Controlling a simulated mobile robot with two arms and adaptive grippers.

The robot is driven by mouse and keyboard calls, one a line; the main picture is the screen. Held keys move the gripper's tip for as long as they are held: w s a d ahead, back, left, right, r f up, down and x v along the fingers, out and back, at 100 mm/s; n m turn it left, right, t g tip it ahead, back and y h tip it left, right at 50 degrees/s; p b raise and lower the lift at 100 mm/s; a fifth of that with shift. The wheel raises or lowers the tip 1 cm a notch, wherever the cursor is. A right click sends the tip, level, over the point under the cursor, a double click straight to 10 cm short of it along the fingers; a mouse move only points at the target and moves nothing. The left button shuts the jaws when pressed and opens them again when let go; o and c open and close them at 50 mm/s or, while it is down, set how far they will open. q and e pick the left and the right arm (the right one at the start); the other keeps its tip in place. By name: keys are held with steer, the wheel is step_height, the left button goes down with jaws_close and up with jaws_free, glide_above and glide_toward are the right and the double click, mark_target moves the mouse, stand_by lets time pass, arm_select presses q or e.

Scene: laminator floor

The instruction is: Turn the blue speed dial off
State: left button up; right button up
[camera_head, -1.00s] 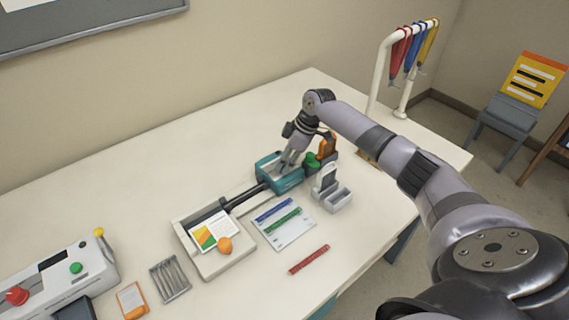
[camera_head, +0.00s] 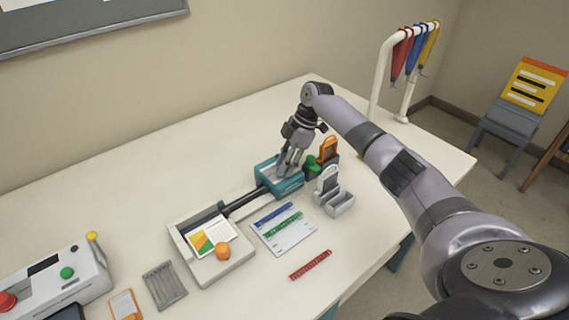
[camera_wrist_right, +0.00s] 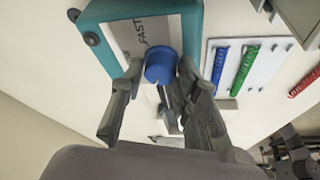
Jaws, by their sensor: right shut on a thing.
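The blue speed dial (camera_wrist_right: 161,62) shows in the right wrist view on the pale face of a teal box (camera_wrist_right: 103,12), near the printed word "FAST". My right gripper (camera_wrist_right: 162,74) has one finger on each side of the dial and is shut on it. In the head view the right gripper (camera_head: 284,172) points down onto the top of the teal box (camera_head: 285,188), and its fingers hide the dial. The dial's pointer mark cannot be made out. My left gripper is not in view.
A dark rail joins the teal box to a pale tray (camera_head: 237,262) with a printed card. A green knob (camera_head: 311,165), an orange item (camera_head: 328,148) and a grey holder (camera_head: 338,203) stand close right of the box. A sheet with colored strips (camera_head: 284,230) lies in front.

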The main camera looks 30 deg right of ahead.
steer(key=o, duration=1.1)
steer(key=shift+o, duration=0.2)
steer(key=v, duration=1.2)
